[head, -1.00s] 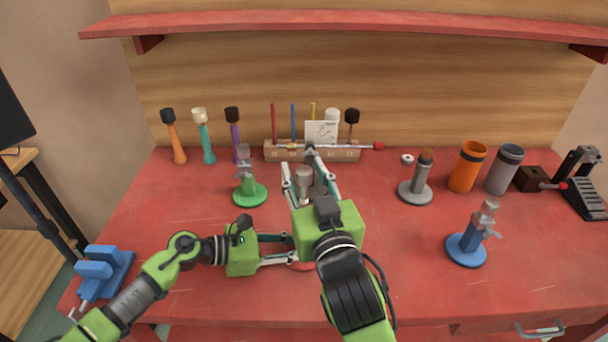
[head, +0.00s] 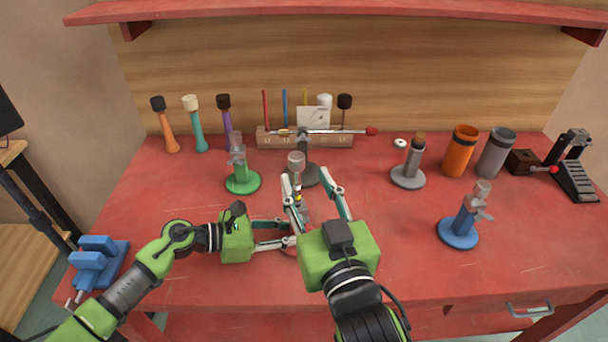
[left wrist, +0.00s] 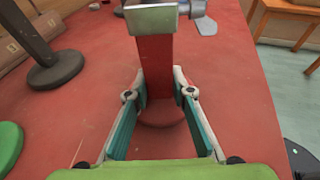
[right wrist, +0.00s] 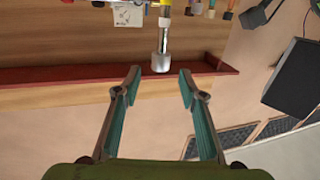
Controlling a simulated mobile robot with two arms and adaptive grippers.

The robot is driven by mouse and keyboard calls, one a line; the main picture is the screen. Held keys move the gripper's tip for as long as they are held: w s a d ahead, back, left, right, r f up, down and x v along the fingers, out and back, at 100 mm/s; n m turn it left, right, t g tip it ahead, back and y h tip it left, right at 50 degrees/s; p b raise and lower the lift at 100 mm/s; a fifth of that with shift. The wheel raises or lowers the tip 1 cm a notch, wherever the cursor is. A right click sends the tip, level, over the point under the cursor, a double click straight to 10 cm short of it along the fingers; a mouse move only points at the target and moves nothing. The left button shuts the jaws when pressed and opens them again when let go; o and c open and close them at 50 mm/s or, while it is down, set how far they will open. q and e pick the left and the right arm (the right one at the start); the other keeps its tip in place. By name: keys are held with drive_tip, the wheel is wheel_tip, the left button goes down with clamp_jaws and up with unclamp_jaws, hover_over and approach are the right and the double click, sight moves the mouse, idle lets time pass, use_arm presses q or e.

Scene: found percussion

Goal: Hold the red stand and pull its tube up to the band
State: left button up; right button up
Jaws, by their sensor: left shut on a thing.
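The red stand shows best in the left wrist view (left wrist: 155,65), its red post rising from a round red base. My left gripper (head: 292,241) is shut on this post. The stand's tube, with a grey cap (head: 297,163), stands upright above it. Its pale shaft and a yellow band (head: 298,198) show under the cap, and again in the right wrist view (right wrist: 163,35). My right gripper (head: 309,180) is open, its fingers apart. In the right wrist view the tube's end lies just beyond the fingertips. Much of the stand is hidden by my grippers in the head view.
A green stand (head: 243,181), a dark stand (head: 309,176), a grey stand (head: 408,178) and a blue stand (head: 459,233) stand around on the red table. Mallets and a wooden rack (head: 275,139) line the back. A blue vise (head: 98,262) is at left.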

idle(0.3)
use_arm(q)
drive_tip(key=o, duration=0.9)
